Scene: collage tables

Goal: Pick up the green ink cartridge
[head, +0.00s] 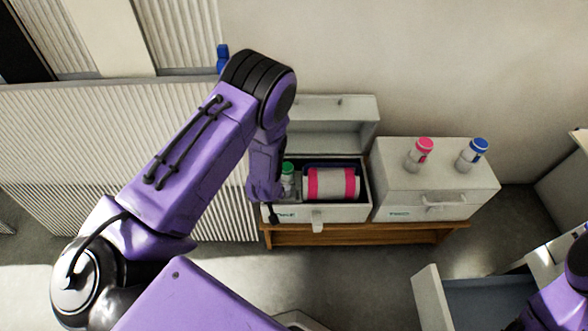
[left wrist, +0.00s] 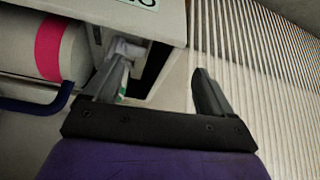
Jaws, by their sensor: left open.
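The green ink cartridge (head: 288,172) has a green cap and a pale body. It stands at the left end of an open white case (head: 345,213), beside my left gripper. In the left wrist view, a pale and green piece, seemingly the cartridge (left wrist: 122,91), shows partly hidden by the left finger. My left gripper (left wrist: 155,84) is open, with nothing held between its fingers. In the head view, my left gripper (head: 270,208) is largely hidden by its own wrist, at the case's left side. My right gripper is out of view; only part of that arm shows at lower right.
A pink-banded roll (head: 331,184) lies in the case, also in the left wrist view (left wrist: 45,45). A closed white case (head: 440,180) carries a pink-capped (head: 419,154) and a blue-capped cartridge (head: 472,155). Both cases rest on a wooden bench (head: 365,235). A corrugated panel (head: 50,130) stands left.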

